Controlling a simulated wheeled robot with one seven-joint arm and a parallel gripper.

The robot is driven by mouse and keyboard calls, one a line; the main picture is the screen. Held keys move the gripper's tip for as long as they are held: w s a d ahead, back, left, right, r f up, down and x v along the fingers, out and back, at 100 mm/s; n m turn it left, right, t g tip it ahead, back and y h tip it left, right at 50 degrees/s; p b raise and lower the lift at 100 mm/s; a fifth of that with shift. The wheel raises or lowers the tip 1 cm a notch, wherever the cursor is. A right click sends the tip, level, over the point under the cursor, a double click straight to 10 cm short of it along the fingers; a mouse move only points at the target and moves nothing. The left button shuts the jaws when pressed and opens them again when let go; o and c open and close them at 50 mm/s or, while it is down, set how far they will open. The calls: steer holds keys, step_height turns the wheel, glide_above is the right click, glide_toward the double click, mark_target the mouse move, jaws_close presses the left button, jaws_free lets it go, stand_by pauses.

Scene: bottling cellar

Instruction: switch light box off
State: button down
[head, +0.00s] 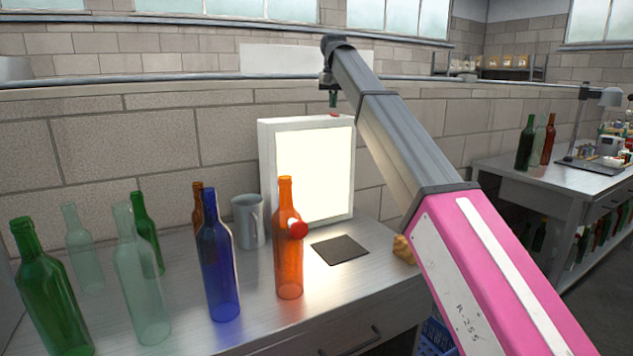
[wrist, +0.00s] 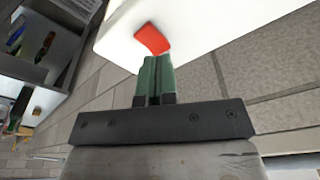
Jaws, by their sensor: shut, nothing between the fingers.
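The light box (head: 313,175) stands upright on the metal bench against the wall, and its front panel glows a bright warm white. A red switch (head: 334,115) sits on its top edge. The switch also shows in the wrist view (wrist: 152,39) as a red rocker on the white top. My gripper (head: 333,104) is above the top edge with its green fingers pointing down. In the wrist view the shut green fingertips (wrist: 156,60) are close to the switch and hold nothing. I cannot tell whether they touch it.
An orange bottle (head: 288,255), a blue bottle (head: 220,270) and several green and clear bottles stand on the bench (head: 245,320). A grey mug (head: 247,222) is left of the box. A dark square mat (head: 340,249) lies in front. A second table (head: 535,190) is at right.

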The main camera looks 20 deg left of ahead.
steer(key=shift+f, duration=0.9)
stand_by(0.6)
steer(key=shift+r, duration=3.45)
steer(key=shift+s, duration=0.15)
